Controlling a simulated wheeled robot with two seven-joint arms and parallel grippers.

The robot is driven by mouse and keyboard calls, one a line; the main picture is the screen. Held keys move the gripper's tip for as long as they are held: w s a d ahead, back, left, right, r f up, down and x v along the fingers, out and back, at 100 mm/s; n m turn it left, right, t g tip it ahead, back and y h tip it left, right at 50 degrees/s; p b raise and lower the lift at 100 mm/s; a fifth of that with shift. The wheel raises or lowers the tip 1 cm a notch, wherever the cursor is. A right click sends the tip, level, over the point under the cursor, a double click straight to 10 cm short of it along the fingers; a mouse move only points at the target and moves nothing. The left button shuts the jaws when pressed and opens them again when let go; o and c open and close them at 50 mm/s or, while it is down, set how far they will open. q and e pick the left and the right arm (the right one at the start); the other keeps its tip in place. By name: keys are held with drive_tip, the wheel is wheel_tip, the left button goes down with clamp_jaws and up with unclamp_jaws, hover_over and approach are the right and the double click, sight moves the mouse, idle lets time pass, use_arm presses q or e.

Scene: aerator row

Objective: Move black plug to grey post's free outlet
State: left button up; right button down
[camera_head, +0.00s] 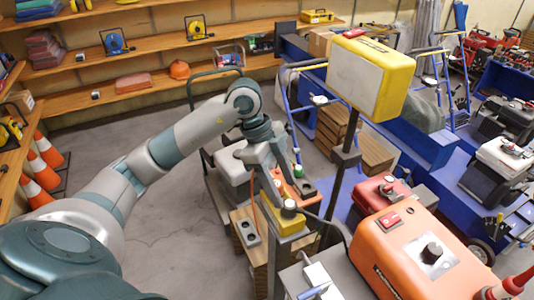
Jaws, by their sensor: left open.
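My left gripper (284,187) reaches down from the end of my left arm near the middle of the view, open. Just below it is a yellow-topped post (284,222). A small dark plug with a pale top (288,208) stands on this post, just under the fingers and apparently not gripped. A grey outlet plate (247,233) with dark round sockets lies just left of the yellow top, on a wooden-looking block. I cannot tell for certain which post is the grey one or which outlet is free. My right gripper is not in view.
A dark pole (338,165) with a yellow work light (370,75) rises right of the gripper. An orange machine (418,245) fills the lower right. Orange cones (42,160) stand at left. The grey floor (165,225) at lower left is clear.

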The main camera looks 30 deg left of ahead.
use_arm(q)
drive_tip(key=b+v, duration=0.2)
drive_tip(key=v, duration=0.9)
drive_tip(key=shift+f, duration=0.1)
